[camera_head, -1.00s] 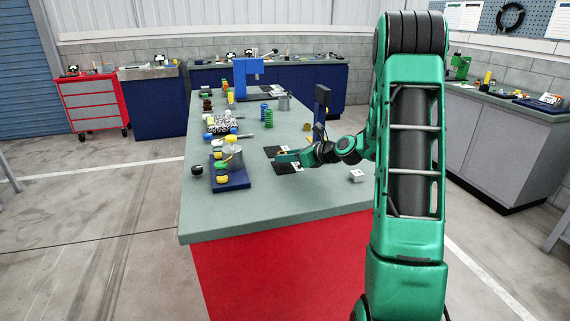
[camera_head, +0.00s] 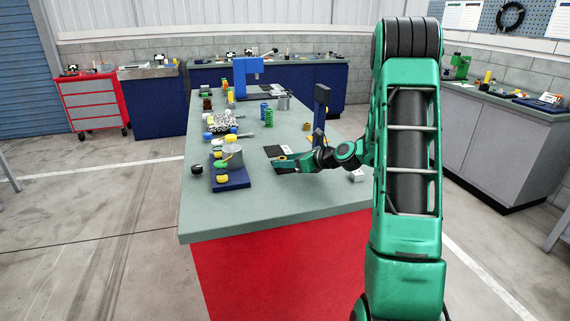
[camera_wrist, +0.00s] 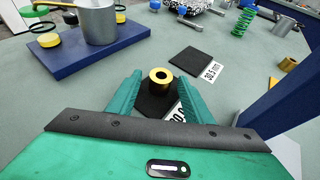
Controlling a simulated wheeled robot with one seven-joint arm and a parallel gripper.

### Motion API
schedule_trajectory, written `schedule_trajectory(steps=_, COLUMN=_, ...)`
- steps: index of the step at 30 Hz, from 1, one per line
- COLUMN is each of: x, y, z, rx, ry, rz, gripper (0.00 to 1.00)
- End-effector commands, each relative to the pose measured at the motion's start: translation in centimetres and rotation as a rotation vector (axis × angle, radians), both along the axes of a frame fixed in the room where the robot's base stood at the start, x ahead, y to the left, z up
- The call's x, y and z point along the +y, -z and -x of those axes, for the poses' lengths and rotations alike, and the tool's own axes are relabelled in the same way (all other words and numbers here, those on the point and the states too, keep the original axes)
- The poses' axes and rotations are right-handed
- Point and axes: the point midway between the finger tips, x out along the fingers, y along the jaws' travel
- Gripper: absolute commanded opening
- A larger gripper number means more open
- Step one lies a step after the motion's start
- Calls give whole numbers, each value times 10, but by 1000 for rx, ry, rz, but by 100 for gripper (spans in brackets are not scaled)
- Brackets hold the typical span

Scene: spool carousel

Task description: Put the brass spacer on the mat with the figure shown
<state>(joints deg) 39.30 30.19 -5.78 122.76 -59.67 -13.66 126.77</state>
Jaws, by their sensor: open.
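The brass spacer (camera_wrist: 160,80) is a short upright ring with a dark hole. In the wrist view it sits between my gripper's green fingers (camera_wrist: 157,88), over the near dark mat (camera_wrist: 152,103); its base contact is hard to make out. My gripper is open, with a finger on either side of the spacer. The near mat's label is partly hidden by the right finger; it begins with what looks like "30". The far dark mat (camera_wrist: 190,64) is bare, and its label (camera_wrist: 211,72) seems to read 30.5 mm. In the head view my gripper (camera_head: 281,160) is low over the mats.
A blue base (camera_wrist: 90,55) with a grey pot (camera_wrist: 97,22) and yellow pieces stands left of the mats. A blue upright (camera_head: 319,113) stands just behind my gripper, with another brass piece (camera_head: 307,127) close by. A white block (camera_head: 357,175) lies to the right.

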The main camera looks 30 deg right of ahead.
Motion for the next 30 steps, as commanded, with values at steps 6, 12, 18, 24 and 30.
schedule_trajectory(steps=6, x=-11, y=-13, z=30, rx=0, ry=6, rz=0, gripper=46)
schedule_trajectory(steps=12, x=-23, y=-28, z=65, rx=0, ry=6, rz=0, gripper=46)
schedule_trajectory(steps=18, x=-31, y=-40, z=92, rx=0, ry=4, rz=-1, gripper=46)
schedule_trajectory(steps=24, x=-33, y=-44, z=103, rx=1, ry=1, rz=0, gripper=46)
schedule_trajectory(steps=30, x=-34, y=-45, z=104, rx=0, ry=1, rz=-1, gripper=46)
